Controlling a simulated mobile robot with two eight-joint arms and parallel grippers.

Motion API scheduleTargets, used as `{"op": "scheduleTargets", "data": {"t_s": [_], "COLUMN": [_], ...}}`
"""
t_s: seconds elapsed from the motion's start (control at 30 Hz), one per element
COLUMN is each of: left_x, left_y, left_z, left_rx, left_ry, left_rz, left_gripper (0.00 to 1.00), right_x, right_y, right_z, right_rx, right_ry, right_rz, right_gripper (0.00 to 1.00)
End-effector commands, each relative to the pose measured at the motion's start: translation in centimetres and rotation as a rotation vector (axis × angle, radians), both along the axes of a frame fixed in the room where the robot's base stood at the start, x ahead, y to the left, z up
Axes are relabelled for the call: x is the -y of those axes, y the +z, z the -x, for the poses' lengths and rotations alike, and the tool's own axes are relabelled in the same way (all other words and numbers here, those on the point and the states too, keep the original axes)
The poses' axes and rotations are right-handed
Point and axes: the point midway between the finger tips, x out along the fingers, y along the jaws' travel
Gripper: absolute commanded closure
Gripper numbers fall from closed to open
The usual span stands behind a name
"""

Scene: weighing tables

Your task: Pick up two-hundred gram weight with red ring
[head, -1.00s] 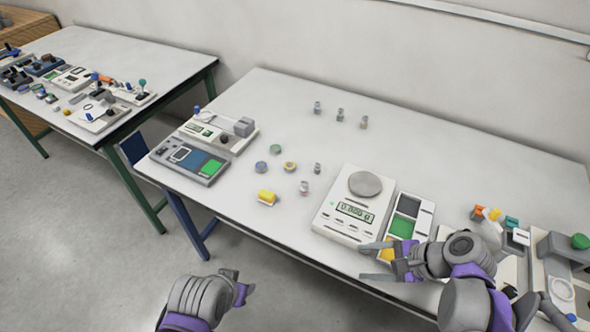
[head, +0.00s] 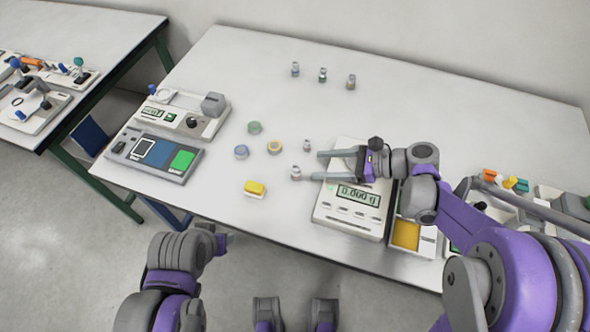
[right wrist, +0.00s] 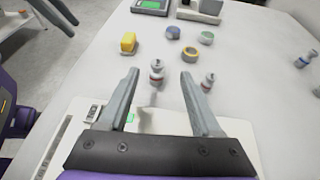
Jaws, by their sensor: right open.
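A small metal weight with a red ring (head: 296,172) stands upright on the table, left of the scale; in the right wrist view it (right wrist: 156,75) stands just beyond the space between my fingertips. A second small weight (head: 306,145) stands behind it and shows to its right in the right wrist view (right wrist: 208,82); its ring colour is hard to tell. My right gripper (head: 317,166) is open and empty over the scale, its fingers pointing left at the red-ringed weight. My left gripper (head: 222,240) is off the table's front edge; its jaws are unclear.
The scale (head: 350,215) lies under my right gripper. A yellow block (head: 255,188), a blue disc (head: 241,152), a green disc (head: 254,127) and a yellow ring-shaped piece (head: 274,147) lie left. Three weights (head: 322,75) stand at the back. Instruments (head: 150,155) fill the left end.

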Motion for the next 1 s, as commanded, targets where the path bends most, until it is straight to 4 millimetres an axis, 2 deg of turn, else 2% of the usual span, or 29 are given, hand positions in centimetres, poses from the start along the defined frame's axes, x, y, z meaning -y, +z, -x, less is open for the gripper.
{"op": "scheduleTargets", "data": {"t_s": [0.27,0.5,0.8,0.83,1.0], "left_x": [0.0,0.0,0.0,0.0,0.0], "left_y": [-0.1,-0.1,-0.1,-0.1,-0.1], "left_z": [0.0,0.0,0.0,0.0,0.0], "left_rx": [0.0,0.0,0.0,0.0,0.0], "left_ry": [0.0,0.0,0.0,0.0,0.0], "left_rz": [0.0,0.0,0.0,0.0,0.0], "left_gripper": [0.5,0.5,0.5,0.5,0.5], "right_x": [-2.3,-5.2,-5.8,-5.8,-5.8], "right_y": [-1.2,-2.8,-3.1,-3.1,-3.0], "right_z": [-0.3,-0.7,-0.9,-0.9,-0.9], "right_rx": [0.001,0.0,0.001,0.001,0.001], "right_ry": [0.003,0.001,0.0,0.0,0.0], "right_rz": [0.0,0.001,0.001,0.001,0.001], "right_gripper": [0.34,0.34,0.34,0.36,0.67]}}
